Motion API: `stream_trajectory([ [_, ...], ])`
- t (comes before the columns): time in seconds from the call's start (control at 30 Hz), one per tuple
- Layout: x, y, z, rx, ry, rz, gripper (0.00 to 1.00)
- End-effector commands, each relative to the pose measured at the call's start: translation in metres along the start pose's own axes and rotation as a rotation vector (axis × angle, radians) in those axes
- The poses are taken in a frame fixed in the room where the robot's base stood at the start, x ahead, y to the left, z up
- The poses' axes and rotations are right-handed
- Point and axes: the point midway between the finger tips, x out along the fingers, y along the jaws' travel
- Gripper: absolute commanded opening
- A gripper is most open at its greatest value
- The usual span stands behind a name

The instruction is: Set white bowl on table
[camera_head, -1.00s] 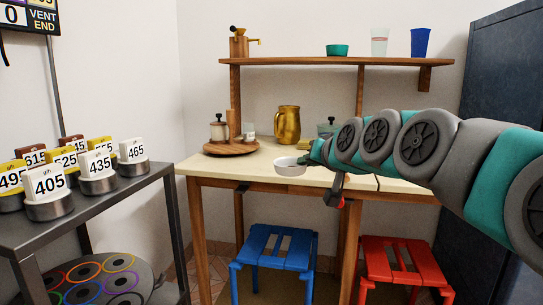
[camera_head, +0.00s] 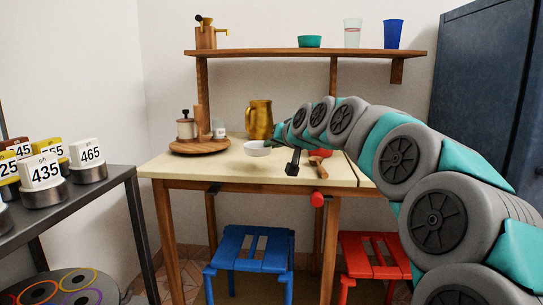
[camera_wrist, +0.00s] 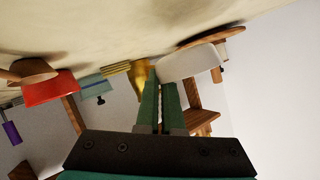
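The white bowl (camera_head: 257,149) is over the cream top of the wooden table (camera_head: 215,172), in front of the gold pitcher. I cannot tell whether its base touches the table. My gripper (camera_head: 273,142) is at the bowl's right side. In the wrist view the green fingers of my gripper (camera_wrist: 156,72) are close together, pinching the rim of the white bowl (camera_wrist: 190,63). The table top (camera_wrist: 90,30) fills the upper part of that view.
A gold pitcher (camera_head: 260,119) stands behind the bowl. A round wooden tray (camera_head: 199,147) with small containers is to its left. A red bowl (camera_head: 321,153) is to its right. A shelf (camera_head: 300,52) is above. Blue (camera_head: 252,250) and red (camera_head: 372,255) stools stand below. The table's front left is clear.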

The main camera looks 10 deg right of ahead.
Motion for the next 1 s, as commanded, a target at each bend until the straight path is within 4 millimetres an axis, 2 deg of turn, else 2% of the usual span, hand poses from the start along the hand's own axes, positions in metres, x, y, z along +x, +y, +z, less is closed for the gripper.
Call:
stream_trajectory([
  [0.1,0.019,0.006,-0.005,0.001,-0.004,0.002,0.00],
  [0.2,0.029,0.009,-0.012,-0.001,-0.001,0.001,0.00],
  [0.43,0.040,0.013,-0.016,-0.001,-0.003,0.001,0.00],
  [0.73,0.051,0.026,0.011,0.001,-0.002,0.000,0.00],
  [0.93,0.052,0.027,0.013,0.000,-0.002,0.000,0.00],
  [1.0,0.052,0.027,0.013,0.000,-0.002,0.001,0.10],
])
